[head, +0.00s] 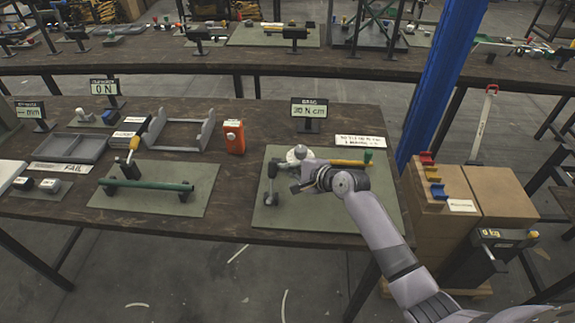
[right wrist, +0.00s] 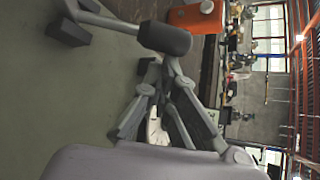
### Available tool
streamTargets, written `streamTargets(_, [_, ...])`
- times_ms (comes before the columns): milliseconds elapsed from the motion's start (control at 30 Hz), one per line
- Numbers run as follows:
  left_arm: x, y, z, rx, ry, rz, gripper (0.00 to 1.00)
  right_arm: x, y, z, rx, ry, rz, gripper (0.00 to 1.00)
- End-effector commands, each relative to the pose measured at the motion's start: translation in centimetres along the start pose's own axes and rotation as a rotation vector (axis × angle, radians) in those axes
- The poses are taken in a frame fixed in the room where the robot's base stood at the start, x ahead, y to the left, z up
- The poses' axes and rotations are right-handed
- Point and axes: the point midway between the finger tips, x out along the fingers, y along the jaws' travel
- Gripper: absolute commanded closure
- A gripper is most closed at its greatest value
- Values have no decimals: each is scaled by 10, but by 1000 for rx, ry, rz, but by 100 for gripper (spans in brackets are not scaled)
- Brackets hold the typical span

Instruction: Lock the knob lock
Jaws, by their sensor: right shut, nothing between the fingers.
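On the right green mat (head: 345,215) stands a dark grey post fixture with a cylindrical knob (head: 272,170). In the right wrist view the dark knob (right wrist: 165,38) lies just beyond my fingertips, on a grey arm. A round white part (head: 297,153) sits behind my gripper, and a yellow bar (head: 347,162) with a green end (head: 368,156) lies to its right. I cannot tell which part is the knob lock. My right gripper (head: 298,185) is shut and empty beside the knob; contact is unclear. It also shows in the right wrist view (right wrist: 157,72). My left gripper is out of view.
An orange box (head: 234,137) stands left of the mat. A sign (head: 309,110) reading 30 N cm stands behind it. Another mat with a green bar (head: 147,185) lies left. A blue column (head: 440,80) and cardboard boxes (head: 500,197) are at the right.

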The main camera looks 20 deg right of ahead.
Motion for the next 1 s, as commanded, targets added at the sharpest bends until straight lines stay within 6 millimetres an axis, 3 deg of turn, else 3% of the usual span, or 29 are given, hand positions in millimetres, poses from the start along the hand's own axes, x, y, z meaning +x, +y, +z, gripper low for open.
streamTargets(167, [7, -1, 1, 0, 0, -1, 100, -9, 3, 10, -115, -3, -122, 100])
streamTargets(500, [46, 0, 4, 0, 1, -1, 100, -26, 8, 25, -321, -3, -337, 100])
streamTargets(800, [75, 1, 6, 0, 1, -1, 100, -36, 11, 36, -438, -3, -459, 100])
streamTargets(1000, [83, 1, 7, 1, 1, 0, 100, -40, 11, 39, -476, -3, -496, 100])
